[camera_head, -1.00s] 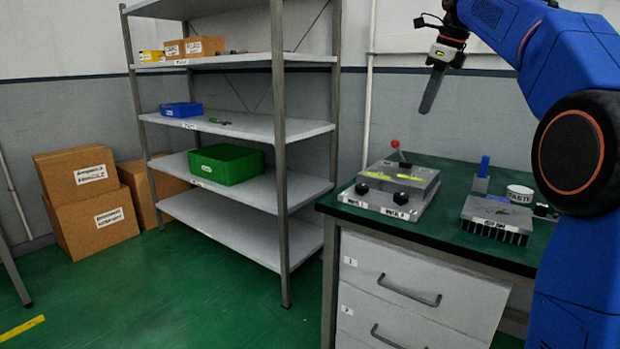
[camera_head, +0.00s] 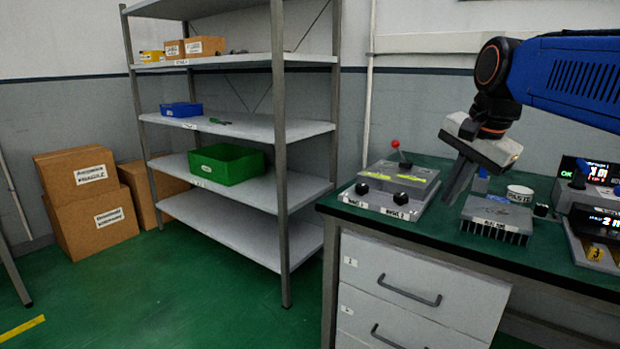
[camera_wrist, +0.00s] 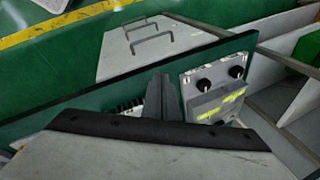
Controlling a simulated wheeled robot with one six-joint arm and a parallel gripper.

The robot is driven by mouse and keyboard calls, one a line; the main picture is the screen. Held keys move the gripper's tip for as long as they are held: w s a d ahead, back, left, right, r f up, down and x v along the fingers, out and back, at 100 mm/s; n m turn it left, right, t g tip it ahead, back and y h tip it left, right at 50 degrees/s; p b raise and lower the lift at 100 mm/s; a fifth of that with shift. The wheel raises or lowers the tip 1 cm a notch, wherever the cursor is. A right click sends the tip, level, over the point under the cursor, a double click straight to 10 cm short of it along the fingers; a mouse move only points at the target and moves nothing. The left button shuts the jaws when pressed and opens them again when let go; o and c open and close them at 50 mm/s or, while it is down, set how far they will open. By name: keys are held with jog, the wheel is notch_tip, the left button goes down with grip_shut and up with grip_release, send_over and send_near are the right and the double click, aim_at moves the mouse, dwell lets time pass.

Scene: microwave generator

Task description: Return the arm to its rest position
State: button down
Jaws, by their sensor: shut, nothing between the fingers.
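My gripper (camera_head: 458,184) is over the workbench (camera_head: 440,234) in the head view, pointing down and slightly left. Its fingers are shut with nothing held. In the head view it lies between the grey fixture with black knobs (camera_head: 397,185) and the finned heatsink block (camera_head: 498,214), partly covering a small blue item (camera_head: 482,172) behind it. In the wrist view the shut fingers (camera_wrist: 160,85) point toward the bench, with the knob fixture (camera_wrist: 215,90) to their right. I cannot tell whether the fingertips clear the bench objects.
A white round container (camera_head: 520,193) and two display units (camera_head: 590,180) stand at the bench's right. A red-knobbed lever (camera_head: 395,145) rises behind the fixture. A shelf rack (camera_head: 250,205) holds a green bin (camera_head: 228,165); cardboard boxes (camera_head: 90,200) stand left. The green floor in front is open.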

jog(key=s+f+n, duration=1.1)
jog(key=s+f, duration=0.8)
jog(key=f, duration=0.5)
jog(key=shift+s+d+n+t+h, duration=0.15)
jog(key=shift+s+n+t+h, duration=0.15)
jog(key=shift+h, duration=0.1)
